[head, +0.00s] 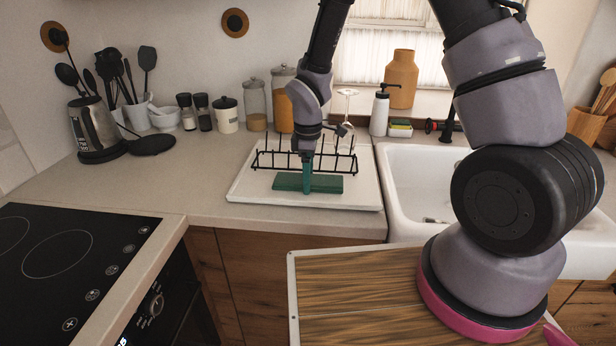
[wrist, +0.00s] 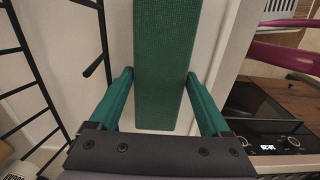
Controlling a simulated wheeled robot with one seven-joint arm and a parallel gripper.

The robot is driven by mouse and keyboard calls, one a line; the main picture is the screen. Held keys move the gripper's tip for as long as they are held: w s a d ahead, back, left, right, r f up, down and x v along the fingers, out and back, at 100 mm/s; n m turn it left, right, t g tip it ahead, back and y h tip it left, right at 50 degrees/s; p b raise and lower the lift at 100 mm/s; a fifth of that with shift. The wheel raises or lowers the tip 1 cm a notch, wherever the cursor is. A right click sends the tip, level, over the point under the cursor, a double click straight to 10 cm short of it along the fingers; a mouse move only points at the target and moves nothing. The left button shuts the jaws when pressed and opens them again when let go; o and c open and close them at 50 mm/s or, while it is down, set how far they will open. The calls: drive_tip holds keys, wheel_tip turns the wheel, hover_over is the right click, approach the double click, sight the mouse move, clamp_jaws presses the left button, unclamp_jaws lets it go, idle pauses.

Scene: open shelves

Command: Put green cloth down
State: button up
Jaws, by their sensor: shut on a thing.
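The green cloth (head: 328,184) is a flat, folded dark green strip at the front of the white drying tray (head: 250,197), in front of the black wire rack. My gripper (head: 307,186) points down at the cloth's middle, its teal fingers shut on it. In the wrist view the cloth (wrist: 165,60) runs between the two fingers of my gripper (wrist: 160,90). I cannot tell whether its underside touches the tray.
The black wire rack (head: 270,160) stands on the tray just behind the cloth. Jars and a wine glass (head: 347,105) stand behind. The white sink (head: 410,180) is to the right, the black hob (head: 60,260) at front left. Clear counter (head: 170,195) lies left of the tray.

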drive_tip(key=o, duration=1.4)
drive_tip(key=shift+f, duration=0.1)
wheel_tip(320, 180, up, 12)
drive_tip(key=s+d+r+m+t+y, duration=0.1)
drive_tip(key=s+d+r+m, duration=0.1)
drive_tip(key=d+r+m, duration=0.4)
drive_tip(key=s+d+r+m+t, duration=0.1)
drive_tip(key=d+r+m+t, duration=0.2)
drive_tip(key=r, duration=0.6)
drive_tip(key=shift+s+d+r+m+t+y, duration=0.15)
drive_tip(key=shift+s+d+r+m+t, duration=0.4)
drive_tip(key=shift+s+d+r+m, duration=1.25)
drive_tip(key=shift+s+d+r+m+t+y, duration=0.2)
drive_tip(key=shift+s+d+r+m+t, duration=0.3)
drive_tip(key=shift+s+d+r+m, duration=1.2)
drive_tip(key=shift+s+d+r+m+t+y, duration=0.15)
drive_tip(key=shift+s+d+r+m+t, duration=0.4)
drive_tip(key=shift+s+d+r+m, duration=1.2)
drive_tip(key=shift+s+a+f+m, duration=0.25)
drive_tip(key=shift+s+a+f, duration=0.3)
drive_tip(key=shift+s, duration=0.2)
